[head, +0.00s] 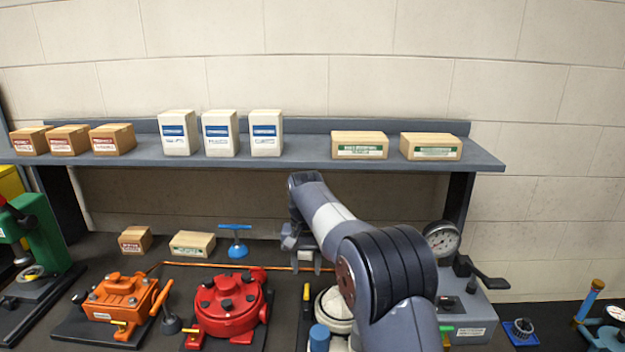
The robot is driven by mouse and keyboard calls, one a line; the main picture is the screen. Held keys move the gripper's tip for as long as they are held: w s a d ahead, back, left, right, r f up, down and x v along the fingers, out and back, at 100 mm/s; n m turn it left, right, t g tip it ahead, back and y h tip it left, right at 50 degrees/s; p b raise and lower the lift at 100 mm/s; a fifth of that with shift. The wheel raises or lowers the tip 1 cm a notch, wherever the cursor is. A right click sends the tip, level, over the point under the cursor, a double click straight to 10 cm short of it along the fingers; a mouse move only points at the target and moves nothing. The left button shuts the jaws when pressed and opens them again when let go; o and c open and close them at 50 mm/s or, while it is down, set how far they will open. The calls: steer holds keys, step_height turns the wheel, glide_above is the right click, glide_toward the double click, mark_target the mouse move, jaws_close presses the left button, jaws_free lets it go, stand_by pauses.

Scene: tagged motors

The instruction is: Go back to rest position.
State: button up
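My gripper (306,262) hangs over the back of the dark bench, below the shelf, with its fingers pointing down. The two fingertips look apart, and I see nothing between them. My arm reaches in from the lower right and hides part of the bench. An orange motor-like unit (118,298) with a yellow tag stands at the left. A red round unit (228,302) with a yellow tag stands right of it. A white round unit (334,308) is partly hidden behind my arm, with a blue cylinder (319,338) in front.
A grey shelf (300,151) above the bench holds brown, white and tan boxes. Two small boxes (192,244) and a blue T-handled tool (234,240) lie at the back of the bench. A grey gauge unit (468,312) stands right of my arm. A green machine (38,235) stands far left.

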mark_target(307, 289)
step_height(307, 289, down, 8)
steer(key=shift+f+p, duration=0.1)
steer(key=shift+p, duration=0.55)
